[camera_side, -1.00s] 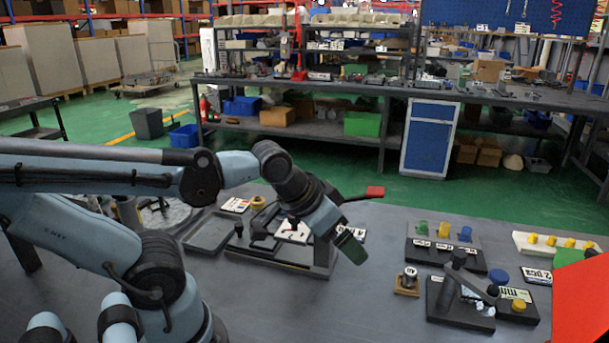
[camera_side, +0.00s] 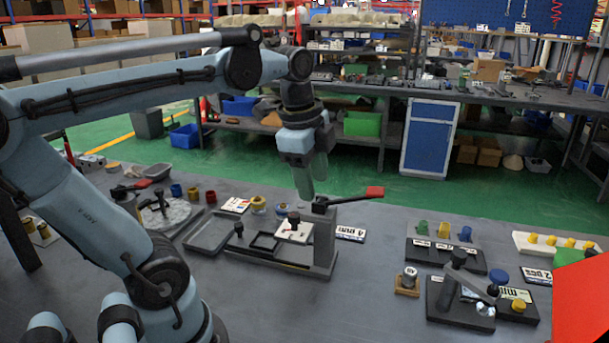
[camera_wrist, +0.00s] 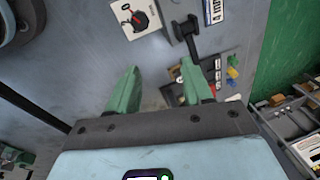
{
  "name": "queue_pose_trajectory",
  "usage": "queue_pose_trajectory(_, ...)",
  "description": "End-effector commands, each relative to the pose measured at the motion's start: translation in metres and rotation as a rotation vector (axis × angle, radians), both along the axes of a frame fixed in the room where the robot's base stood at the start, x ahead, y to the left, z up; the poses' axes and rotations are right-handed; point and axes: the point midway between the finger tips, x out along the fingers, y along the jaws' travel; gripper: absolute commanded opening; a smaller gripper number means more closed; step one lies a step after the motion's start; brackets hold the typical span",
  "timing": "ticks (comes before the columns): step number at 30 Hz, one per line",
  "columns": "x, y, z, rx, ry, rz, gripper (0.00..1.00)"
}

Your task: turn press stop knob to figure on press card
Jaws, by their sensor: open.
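The press (camera_side: 325,240) stands mid-bench, with a red-ended lever arm on its post. Its stop knob (camera_side: 293,218) is a small black knob on a white dial plate (camera_side: 290,232). In the wrist view the knob (camera_wrist: 141,19) sits on the white plate (camera_wrist: 128,8) with a red mark. The press card (camera_side: 350,233) lies right of the press, its print upside down; it seems to show a 4. It also shows at the top of the wrist view (camera_wrist: 214,11). My gripper (camera_side: 306,188) is open and empty, pointing down above and behind the press; its green fingers (camera_wrist: 157,88) straddle bare bench.
The press's raised post and red lever (camera_side: 374,192) are close right of my gripper. Right are a knob block (camera_side: 408,281), a valve fixture (camera_side: 460,300) and coloured pegs (camera_side: 443,232). Bench front is clear.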

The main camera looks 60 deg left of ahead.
Motion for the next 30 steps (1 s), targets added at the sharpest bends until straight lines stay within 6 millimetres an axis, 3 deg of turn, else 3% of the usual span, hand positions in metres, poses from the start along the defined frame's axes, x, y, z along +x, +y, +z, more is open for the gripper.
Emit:
queue_pose_trajectory(6,-0.015,0.021,0.035,0.016,0.156,-0.335,0.5)
queue_pose_trajectory(14,-0.023,0.028,0.048,0.002,0.214,-0.495,0.5)
queue_pose_trajectory(20,-0.023,0.028,0.03,0.003,0.214,-0.499,0.5)
queue_pose_trajectory(30,-0.023,0.028,-0.024,0.003,0.213,-0.498,0.5)
